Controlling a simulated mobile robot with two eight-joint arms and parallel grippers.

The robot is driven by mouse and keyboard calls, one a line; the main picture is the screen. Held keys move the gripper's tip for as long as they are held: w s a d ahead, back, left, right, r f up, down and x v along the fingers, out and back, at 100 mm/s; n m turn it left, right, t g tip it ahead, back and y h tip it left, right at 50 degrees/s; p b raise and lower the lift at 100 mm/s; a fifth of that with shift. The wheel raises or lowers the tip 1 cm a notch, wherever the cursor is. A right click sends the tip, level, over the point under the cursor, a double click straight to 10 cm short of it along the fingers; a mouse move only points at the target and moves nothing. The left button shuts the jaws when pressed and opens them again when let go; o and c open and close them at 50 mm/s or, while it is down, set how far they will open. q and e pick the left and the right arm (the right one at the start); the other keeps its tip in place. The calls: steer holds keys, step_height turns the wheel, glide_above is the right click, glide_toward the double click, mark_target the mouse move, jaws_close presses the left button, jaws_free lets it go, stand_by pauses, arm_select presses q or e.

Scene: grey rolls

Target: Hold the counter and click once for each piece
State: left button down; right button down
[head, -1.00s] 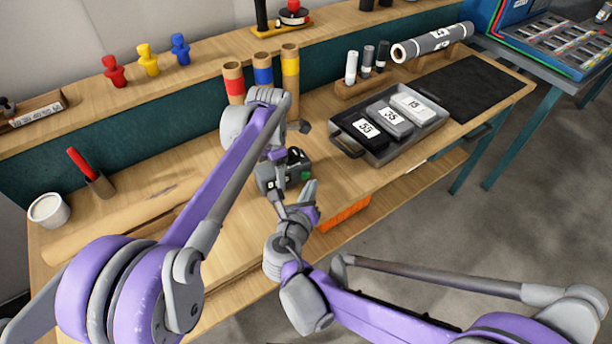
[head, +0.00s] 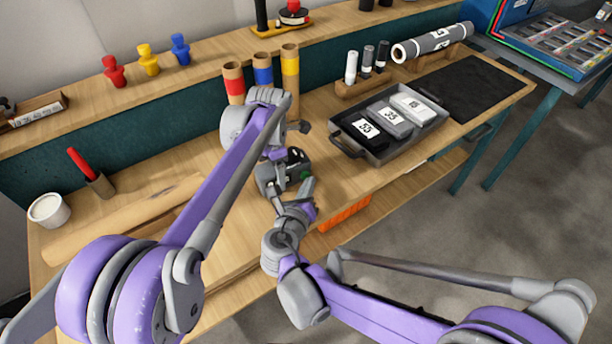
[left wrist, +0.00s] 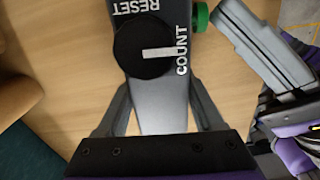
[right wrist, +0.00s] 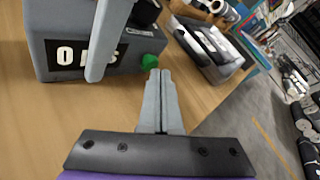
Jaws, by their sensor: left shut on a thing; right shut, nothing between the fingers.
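The grey counter (head: 293,160) stands on the bench. In the left wrist view the counter (left wrist: 160,95) shows a black dial with RESET and COUNT labels. My left gripper (left wrist: 160,110) is shut on its body, one finger on each side. A green button (right wrist: 151,61) sticks out of its side. My right gripper (right wrist: 158,74) is shut and empty, its tips right by the button; I cannot tell whether they touch. It also shows in the head view (head: 309,182). The number display (right wrist: 85,52) is partly hidden by a left finger, so I cannot read it fully.
A tray (head: 378,152) holds boxes marked 55, 35 and 15. Small rolls stand in a wooden holder (head: 350,90), with a large grey roll (head: 435,42) behind. Coloured tubes (head: 263,77) stand behind the counter. A black mat (head: 470,85) lies clear at the right.

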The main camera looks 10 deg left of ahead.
steer(key=shift+w+a, duration=0.2)
steer(key=shift+w, duration=0.1)
stand_by(0.4)
steer(key=shift+s+d, duration=0.5)
steer(key=shift+s, duration=0.3)
steer(key=shift+s+d, duration=0.75)
steer(key=shift+s, duration=0.3)
steer(key=shift+s+d, duration=0.7)
steer(key=shift+s, duration=0.3)
stand_by(1.2)
steer(key=s+d, duration=0.2)
steer(key=s, duration=0.1)
stand_by(0.4)
